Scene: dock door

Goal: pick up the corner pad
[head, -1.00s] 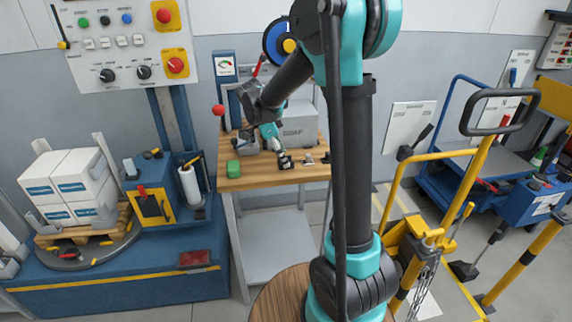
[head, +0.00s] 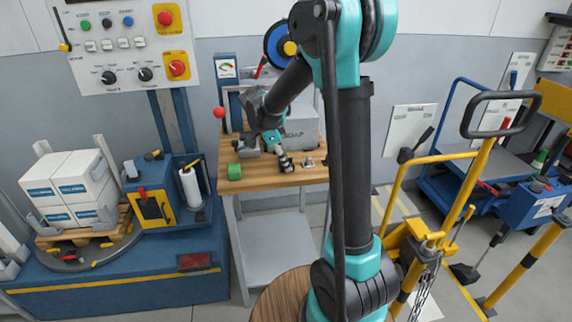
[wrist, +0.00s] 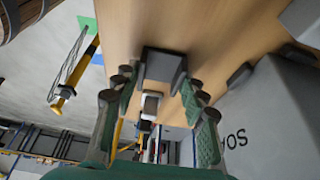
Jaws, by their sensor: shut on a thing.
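The corner pad (wrist: 163,66) appears to be the dark grey, block-like piece between my fingertips in the wrist view. My gripper (wrist: 157,88) is shut on it, with one green-padded finger on each side. In the head view my gripper (head: 285,164) points down at the wooden bench top (head: 262,181), in front of the grey box. The pad cannot be told apart from the dark fingertips there. Whether it still touches the bench is unclear.
The grey box (head: 301,124) stands close behind my gripper. A green roll-like item (head: 234,172) lies at the bench's left front, and a small metal piece (head: 308,162) sits just right of my gripper. A yellow-framed cart stands to the right.

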